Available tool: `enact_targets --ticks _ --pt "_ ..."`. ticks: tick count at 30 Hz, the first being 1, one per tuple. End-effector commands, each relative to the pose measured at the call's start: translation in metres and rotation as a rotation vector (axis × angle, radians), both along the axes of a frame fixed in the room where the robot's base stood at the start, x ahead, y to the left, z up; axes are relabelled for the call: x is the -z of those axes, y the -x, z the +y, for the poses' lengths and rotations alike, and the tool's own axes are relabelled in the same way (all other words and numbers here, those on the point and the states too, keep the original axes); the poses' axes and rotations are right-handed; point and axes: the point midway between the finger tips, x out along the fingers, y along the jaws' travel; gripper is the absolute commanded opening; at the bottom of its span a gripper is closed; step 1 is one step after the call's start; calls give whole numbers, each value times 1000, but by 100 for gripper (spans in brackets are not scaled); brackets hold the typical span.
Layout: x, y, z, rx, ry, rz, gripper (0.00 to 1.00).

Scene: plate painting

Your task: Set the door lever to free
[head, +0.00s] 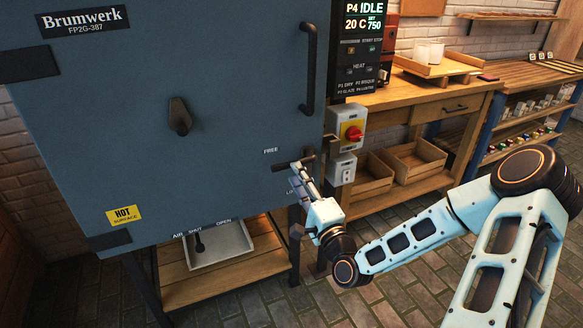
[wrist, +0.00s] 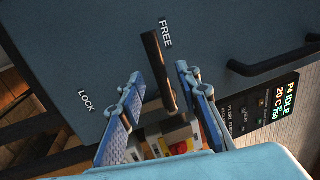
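The dark door lever (wrist: 157,62) is on the blue-grey kiln door (head: 215,95). In the wrist view it lies right beside the FREE label (wrist: 166,33), away from the LOCK label (wrist: 86,101). In the head view the lever (head: 279,167) lies roughly level, just under the FREE label, its right end partly hidden by my gripper. My gripper (wrist: 160,77) is open, with one blue finger on either side of the lever's outer part. Gaps show between the fingers and the lever. The head view shows my gripper (head: 299,170) at the door's lower right.
A control box with a red and yellow switch (head: 352,133) stands close right of my gripper. A long door handle (head: 309,70) is above. An air slider (head: 199,243) is below the door. A workbench with wooden crates (head: 415,160) is at right.

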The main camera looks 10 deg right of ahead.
Motion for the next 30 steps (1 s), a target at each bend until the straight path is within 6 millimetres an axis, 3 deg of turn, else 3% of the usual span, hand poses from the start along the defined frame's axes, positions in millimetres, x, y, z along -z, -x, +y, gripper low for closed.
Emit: enact_targets --ticks 6,12,26,30 --pt "9 41 -14 2 -2 3 31" --pt "12 60 -20 1 0 0 31" --pt "12 63 -20 0 -1 -2 31" --pt "25 59 -21 9 28 18 31"
